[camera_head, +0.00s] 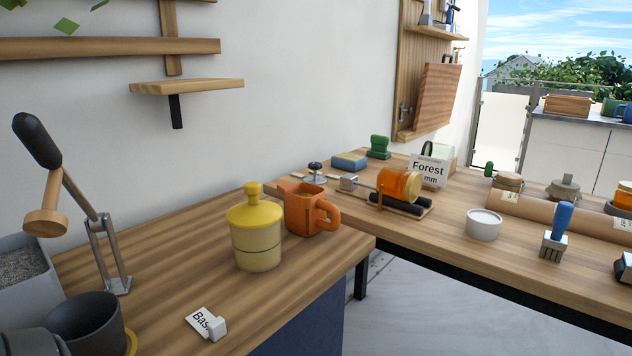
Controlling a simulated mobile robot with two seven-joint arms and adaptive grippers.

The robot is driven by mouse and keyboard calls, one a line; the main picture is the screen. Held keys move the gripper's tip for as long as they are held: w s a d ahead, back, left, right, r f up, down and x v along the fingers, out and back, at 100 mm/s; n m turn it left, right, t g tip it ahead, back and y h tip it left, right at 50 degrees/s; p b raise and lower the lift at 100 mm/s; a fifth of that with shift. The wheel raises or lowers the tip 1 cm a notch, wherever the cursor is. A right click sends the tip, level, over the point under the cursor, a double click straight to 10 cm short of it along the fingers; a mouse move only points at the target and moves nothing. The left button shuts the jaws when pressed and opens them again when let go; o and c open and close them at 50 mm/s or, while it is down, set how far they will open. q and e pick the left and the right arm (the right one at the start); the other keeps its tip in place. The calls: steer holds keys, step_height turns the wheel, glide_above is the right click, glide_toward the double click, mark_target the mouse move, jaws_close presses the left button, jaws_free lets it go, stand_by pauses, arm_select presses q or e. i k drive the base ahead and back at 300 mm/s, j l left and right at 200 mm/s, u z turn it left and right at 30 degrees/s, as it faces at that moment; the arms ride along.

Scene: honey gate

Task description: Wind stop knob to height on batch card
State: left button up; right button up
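The batch card (428,171) stands upright on the right-hand bench. It reads "Forest" with a line ending in "mm" below; the number is too small to read. A dark round knob (315,167) sits on a small metal piece near the wall, left of the honey jar; it looks like the stop knob, but I cannot tell its height setting. Neither of my grippers is in view.
A yellow lidded pot (257,232), orange mug (306,210), lever press (101,232) and "Bas…" card (203,323) stand on the near bench. A white tub (484,224) and blue-handled tool (556,232) stand right. A floor gap separates the benches at the front.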

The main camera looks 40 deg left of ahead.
mark_target(315, 166)
steer(key=i+l+u, duration=0.3)
steer(key=u, duration=0.2)
steer(key=i+l+u, duration=0.2)
steer(key=l+u, duration=0.3)
